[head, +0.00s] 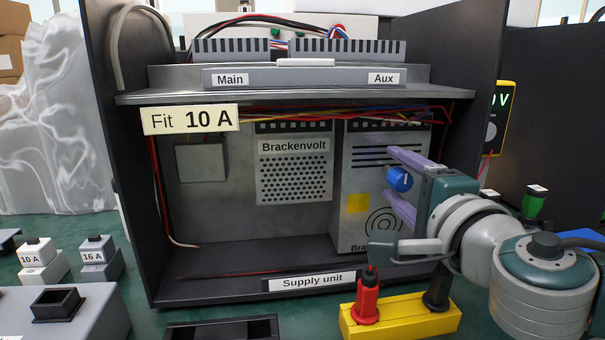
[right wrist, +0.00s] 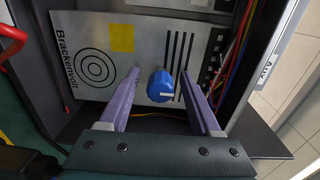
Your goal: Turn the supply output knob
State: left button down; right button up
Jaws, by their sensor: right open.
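The blue supply output knob (head: 399,179) is on the front of the right-hand Brackenvolt supply unit (head: 350,215), inside the dark cabinet. A white line marks the knob's face. My right gripper (head: 393,173) is open, with one purple finger above the knob and one below it in the head view. In the right wrist view the knob (right wrist: 161,86) sits between the two finger ends (right wrist: 160,76), with a gap on each side. I cannot tell whether the fingertips reach the panel. My left gripper is not in view.
A yellow block (head: 403,315) with a red probe (head: 367,298) and a black one stands below my right wrist. A "Fit 10 A" sign (head: 190,119) hangs at the cabinet's upper left. Fuses labelled 10 A (head: 38,258) and 16 A (head: 96,257) stand on the left bench.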

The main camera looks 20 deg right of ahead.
aim_at(404, 185)
jog(key=p+v, duration=0.3)
jog(key=v, duration=0.2)
jog(key=shift+s+a, duration=0.15)
jog(key=shift+s, duration=0.2)
jog(key=shift+s+a, duration=0.1)
jog(key=shift+s, duration=0.3)
